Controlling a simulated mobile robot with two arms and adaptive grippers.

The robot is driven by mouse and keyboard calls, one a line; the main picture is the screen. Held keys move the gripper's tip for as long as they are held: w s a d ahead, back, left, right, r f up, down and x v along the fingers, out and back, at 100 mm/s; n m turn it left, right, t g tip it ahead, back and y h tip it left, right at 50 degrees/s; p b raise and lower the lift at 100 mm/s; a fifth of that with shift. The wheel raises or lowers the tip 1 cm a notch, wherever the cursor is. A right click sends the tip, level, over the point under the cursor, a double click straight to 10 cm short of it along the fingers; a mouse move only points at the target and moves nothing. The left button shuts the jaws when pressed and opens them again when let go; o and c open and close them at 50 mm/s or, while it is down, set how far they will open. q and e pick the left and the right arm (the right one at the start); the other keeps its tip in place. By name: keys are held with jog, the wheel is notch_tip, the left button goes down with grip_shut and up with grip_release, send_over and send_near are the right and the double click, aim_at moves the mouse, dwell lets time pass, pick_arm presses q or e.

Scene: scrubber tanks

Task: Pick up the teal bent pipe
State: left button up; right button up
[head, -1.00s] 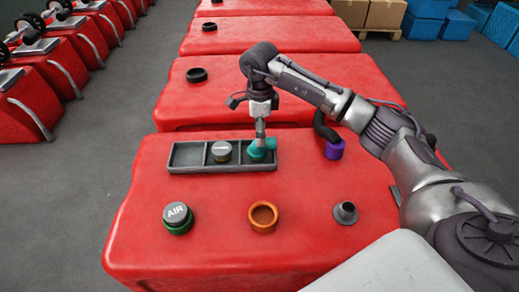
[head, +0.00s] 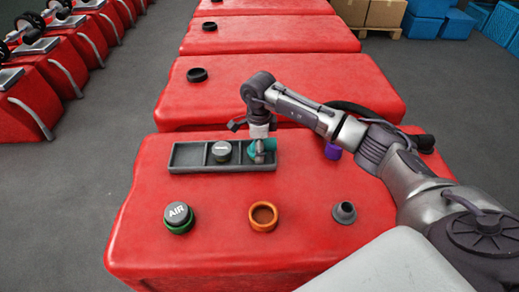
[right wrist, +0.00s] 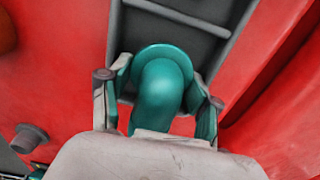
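The teal bent pipe (head: 264,151) stands in the right compartment of the grey three-part tray (head: 190,167). In the right wrist view the pipe (right wrist: 160,90) shows its round flange and curved body between the fingers. My right gripper (head: 259,156) is down over the pipe from above. In the right wrist view its two fingers (right wrist: 158,92) are apart, one on each side of the pipe, with a gap beside the pipe body. The fingertips lie close to the flange edge; contact cannot be made out. My left gripper is not in view.
A grey-topped round cap (head: 221,151) sits in the tray's middle compartment; the left one is empty. An AIR cap (head: 177,216), an orange ring (head: 263,216) and a grey funnel-like part (head: 344,212) stand in front. A purple part (head: 333,152) is partly behind my arm.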

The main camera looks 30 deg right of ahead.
jog(key=c, duration=0.3)
jog(key=shift+r, duration=0.1)
